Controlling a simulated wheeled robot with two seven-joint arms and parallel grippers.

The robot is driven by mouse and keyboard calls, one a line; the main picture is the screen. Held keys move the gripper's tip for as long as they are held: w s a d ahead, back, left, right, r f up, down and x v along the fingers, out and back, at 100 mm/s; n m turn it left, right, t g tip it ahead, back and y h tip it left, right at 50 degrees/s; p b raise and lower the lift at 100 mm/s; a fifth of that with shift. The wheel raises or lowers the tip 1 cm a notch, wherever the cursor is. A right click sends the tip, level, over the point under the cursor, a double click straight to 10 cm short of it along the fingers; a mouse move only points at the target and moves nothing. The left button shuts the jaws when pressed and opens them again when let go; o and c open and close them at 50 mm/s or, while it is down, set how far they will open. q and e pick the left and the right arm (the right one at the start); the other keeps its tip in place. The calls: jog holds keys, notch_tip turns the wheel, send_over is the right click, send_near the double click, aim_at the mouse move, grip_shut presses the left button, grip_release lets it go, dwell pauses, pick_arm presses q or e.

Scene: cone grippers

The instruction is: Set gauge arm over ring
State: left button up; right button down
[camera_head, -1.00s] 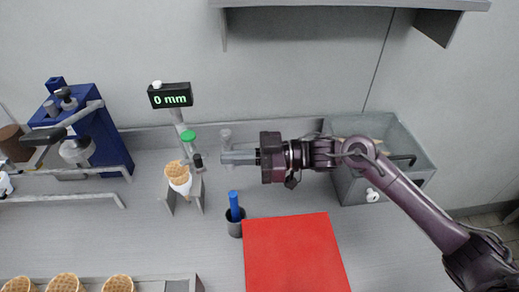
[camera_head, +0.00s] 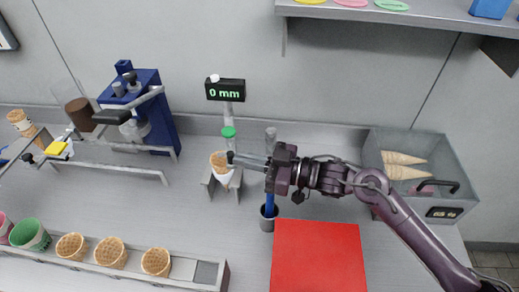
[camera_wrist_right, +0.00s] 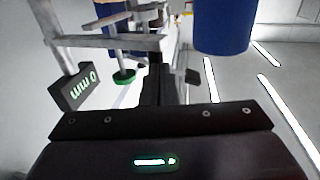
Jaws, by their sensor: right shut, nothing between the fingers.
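The gauge has a black display (camera_head: 225,89) reading 0 mm on a grey post, with a green round piece (camera_head: 228,132) below it. A waffle cone in a white sleeve (camera_head: 220,165) stands in a small grey stand (camera_head: 209,186) in front of the post. I cannot make out a separate ring. My right gripper (camera_head: 233,158) is shut and empty, its tips just right of the cone's top and below the green piece. In the right wrist view, the display (camera_wrist_right: 75,88) and green piece (camera_wrist_right: 124,77) lie left of the shut fingers (camera_wrist_right: 158,85). My left gripper is not in view.
A blue stick in a grey cup (camera_head: 268,213) stands below my right gripper. A red mat (camera_head: 318,258) lies at the front. A grey bin (camera_head: 440,165) with cones is at right. A blue press (camera_head: 150,100) and a rack of cones (camera_head: 190,270) are at left.

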jog(key=a, duration=0.2)
jog(key=shift+s+a, duration=0.15)
jog(key=shift+a, duration=0.25)
jog(key=shift+s+d, duration=0.1)
